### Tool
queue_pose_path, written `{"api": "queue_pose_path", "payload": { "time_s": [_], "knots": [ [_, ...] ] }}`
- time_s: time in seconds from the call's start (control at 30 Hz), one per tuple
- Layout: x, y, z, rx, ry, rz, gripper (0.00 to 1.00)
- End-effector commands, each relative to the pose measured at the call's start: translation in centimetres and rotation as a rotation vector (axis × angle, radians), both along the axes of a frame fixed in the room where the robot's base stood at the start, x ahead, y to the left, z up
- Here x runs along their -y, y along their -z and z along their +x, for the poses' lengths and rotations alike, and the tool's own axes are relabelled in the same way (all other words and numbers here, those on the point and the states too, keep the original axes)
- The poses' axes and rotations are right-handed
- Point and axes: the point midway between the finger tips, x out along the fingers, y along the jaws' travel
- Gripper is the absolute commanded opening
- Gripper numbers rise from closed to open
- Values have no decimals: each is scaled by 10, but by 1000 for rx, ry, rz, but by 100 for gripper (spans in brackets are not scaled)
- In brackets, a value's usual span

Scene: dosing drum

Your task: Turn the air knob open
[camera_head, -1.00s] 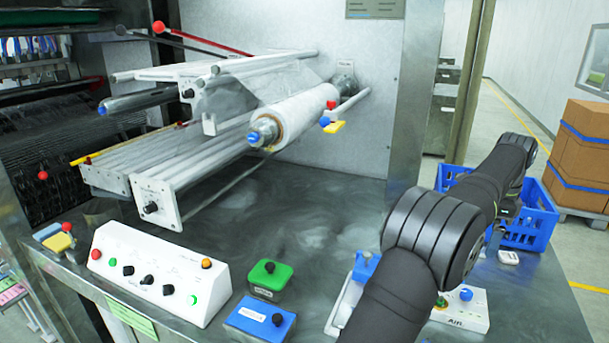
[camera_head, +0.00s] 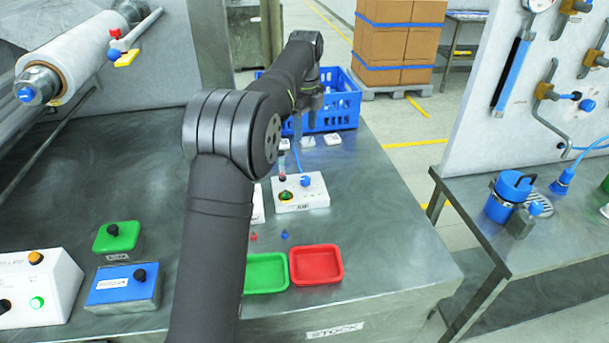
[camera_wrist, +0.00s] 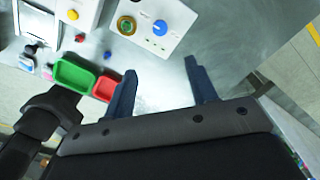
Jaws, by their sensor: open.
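The air box is a white box (camera_head: 316,193) marked AIR near the bench's right side. Its blue knob (camera_head: 306,181) stands on top, beside a round green and yellow part (camera_head: 286,196). In the wrist view the blue knob (camera_wrist: 160,27) lies at the upper middle, ahead of the fingers, with a pale line marked beside it. My gripper (camera_wrist: 160,66) is open and empty, its two dark fingers spread wide. In the head view my gripper (camera_head: 308,108) is above and beyond the air box, partly hidden by my arm. It does not touch the knob.
A green tray (camera_head: 264,288) and a red tray (camera_head: 317,280) sit at the front, with two small pieces behind them. A blue crate (camera_head: 346,108) stands at the back.

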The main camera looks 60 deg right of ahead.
Motion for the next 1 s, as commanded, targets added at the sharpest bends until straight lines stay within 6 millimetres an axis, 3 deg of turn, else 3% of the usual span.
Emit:
{"api": "queue_pose_path", "payload": {
  "time_s": [0.27,0.8,1.0],
  "knots": [
    [0,27,0,-1,28,1,52],
    [-1,141,0,-2,26,1,52],
    [0,167,0,-2,26,0,52]
  ]
}}
